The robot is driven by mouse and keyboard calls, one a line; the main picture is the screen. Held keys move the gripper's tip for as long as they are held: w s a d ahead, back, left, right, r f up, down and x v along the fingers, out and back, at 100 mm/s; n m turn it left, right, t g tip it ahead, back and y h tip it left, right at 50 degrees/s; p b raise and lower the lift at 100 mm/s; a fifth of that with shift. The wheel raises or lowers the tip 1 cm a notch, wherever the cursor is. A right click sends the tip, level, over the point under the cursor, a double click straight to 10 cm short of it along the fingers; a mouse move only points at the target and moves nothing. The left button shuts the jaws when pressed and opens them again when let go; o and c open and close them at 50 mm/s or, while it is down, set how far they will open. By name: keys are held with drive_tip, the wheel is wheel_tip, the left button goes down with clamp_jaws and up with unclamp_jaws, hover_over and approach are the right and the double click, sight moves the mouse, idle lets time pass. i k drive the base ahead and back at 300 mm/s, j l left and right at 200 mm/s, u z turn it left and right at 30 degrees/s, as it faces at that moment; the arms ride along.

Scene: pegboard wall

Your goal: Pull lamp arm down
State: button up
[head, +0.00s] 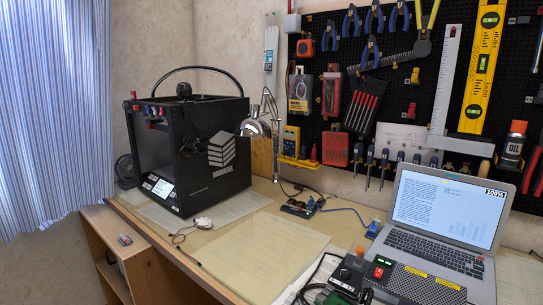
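The lamp (258,122) is a shiny metal desk lamp with a thin jointed arm. It stands in the middle of the head view, in front of the wall and just right of the black 3D printer. Its shade hangs at the left end of the arm, level with the printer's logo. A slim metal upright (275,160) runs down from it toward the table. The base of the lamp cannot be made out clearly. My gripper does not show in the head view.
The black 3D printer (215,155) is close to the lamp's left. A laptop (440,225), a grey device (410,282) and cables crowd the table's right side. A pegboard (400,125) with tools covers the wall. The front middle of the table (255,255) holds only a flat mat.

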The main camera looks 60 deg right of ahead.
sight(266, 94)
drive_tip(key=i+l+z, duration=0.1)
drive_tip(key=z, duration=0.3)
drive_tip(key=i+z, duration=0.1)
drive_tip(key=z, duration=0.3)
drive_tip(key=i+z, duration=0.15)
drive_tip(key=z, duration=0.2)
drive_tip(key=i+z, duration=0.15)
drive_tip(key=z, duration=0.25)
